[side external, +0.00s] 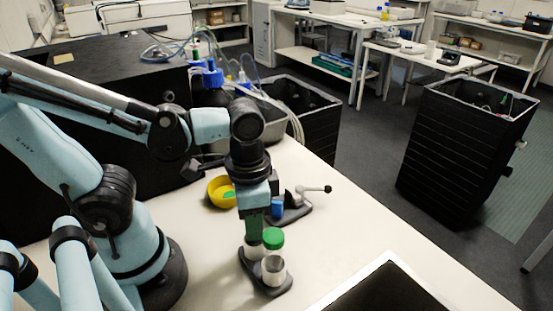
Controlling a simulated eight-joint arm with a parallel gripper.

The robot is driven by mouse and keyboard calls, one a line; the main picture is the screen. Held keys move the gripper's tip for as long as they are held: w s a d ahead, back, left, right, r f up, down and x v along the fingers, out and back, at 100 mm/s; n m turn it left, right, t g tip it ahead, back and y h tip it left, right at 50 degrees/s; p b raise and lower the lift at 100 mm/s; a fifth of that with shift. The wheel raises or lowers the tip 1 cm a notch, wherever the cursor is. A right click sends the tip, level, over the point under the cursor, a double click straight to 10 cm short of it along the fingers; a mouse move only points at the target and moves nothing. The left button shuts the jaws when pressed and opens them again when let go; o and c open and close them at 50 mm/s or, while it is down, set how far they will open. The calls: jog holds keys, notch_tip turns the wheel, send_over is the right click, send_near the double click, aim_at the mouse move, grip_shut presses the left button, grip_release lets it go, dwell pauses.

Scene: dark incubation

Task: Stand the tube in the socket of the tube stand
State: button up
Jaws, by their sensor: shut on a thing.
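The tube stand (268,288) is a dark base on the white table, with a pale, open-topped round socket (273,272) at its front. A bright green cap (273,238), which appears to be the top of the tube, shows just behind and above this socket. Most of the tube body is hidden, and I cannot tell whether its lower end is seated in the stand. My gripper (257,236) points down over the rear of the stand and is shut on the tube beside the green cap. A whitish round part (254,251) shows below the fingers.
A small dark device (290,214) with a blue part and a lever stands to the right. A dark framed panel (385,291) lies at the front right. The table between is clear.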

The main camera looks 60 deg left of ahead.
jog(key=o, duration=1.1)
jog(key=shift+c, duration=0.7)
jog(key=shift+r, duration=3)
jog(key=w+a+n+t, duration=0.4)
jog(key=w+a+t, duration=0.2)
jog(key=w+t, duration=0.1)
jog(key=shift+w, duration=0.85)
